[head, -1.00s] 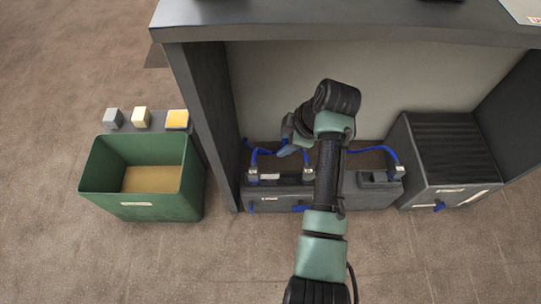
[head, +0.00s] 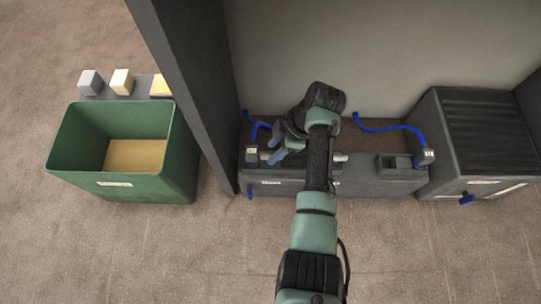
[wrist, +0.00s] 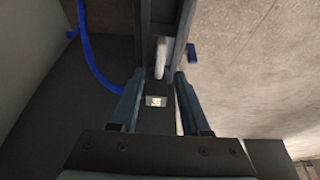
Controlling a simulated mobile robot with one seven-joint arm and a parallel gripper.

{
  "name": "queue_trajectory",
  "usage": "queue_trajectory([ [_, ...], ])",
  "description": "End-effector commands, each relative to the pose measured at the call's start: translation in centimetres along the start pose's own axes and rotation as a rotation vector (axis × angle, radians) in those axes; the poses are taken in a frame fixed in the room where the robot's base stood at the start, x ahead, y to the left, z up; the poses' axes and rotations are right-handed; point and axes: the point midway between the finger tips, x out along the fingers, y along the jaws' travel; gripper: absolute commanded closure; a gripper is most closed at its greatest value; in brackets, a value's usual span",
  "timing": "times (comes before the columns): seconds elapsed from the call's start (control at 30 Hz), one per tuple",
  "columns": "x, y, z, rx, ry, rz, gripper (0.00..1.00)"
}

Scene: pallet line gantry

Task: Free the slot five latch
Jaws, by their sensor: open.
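A long dark grey housing (head: 375,184) lies on the floor inside the bay, with small labelled blocks along its top. In the wrist view, one block with a white label (wrist: 156,101) sits between my gripper's spread fingers (wrist: 157,95), with space on both sides. A pale rounded bar (wrist: 161,58) lies in a dark channel beyond it; I cannot tell if it is the latch. The slot number is too blurred to read. In the head view my gripper (head: 278,150) is over the housing's left half, and my arm hides the middle.
Blue cables (head: 385,128) run to a labelled left block (head: 252,156) and right block (head: 426,156). A dark upright (head: 190,85) stands left of the gripper. A ribbed grey box (head: 478,140) stands right.

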Motion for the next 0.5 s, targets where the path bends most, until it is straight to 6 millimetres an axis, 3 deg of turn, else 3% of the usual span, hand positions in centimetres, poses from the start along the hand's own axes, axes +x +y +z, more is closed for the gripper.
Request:
queue_trajectory([
  [0.03, 1.2, 0.0, 0.1, 0.0, 0.0, -0.001, 0.53],
  [0.2, 2.4, 0.0, 0.0, 0.0, 0.0, -0.001, 0.53],
  [0.5, 2.6, 0.0, -0.1, 0.001, 0.0, 0.0, 0.53],
])
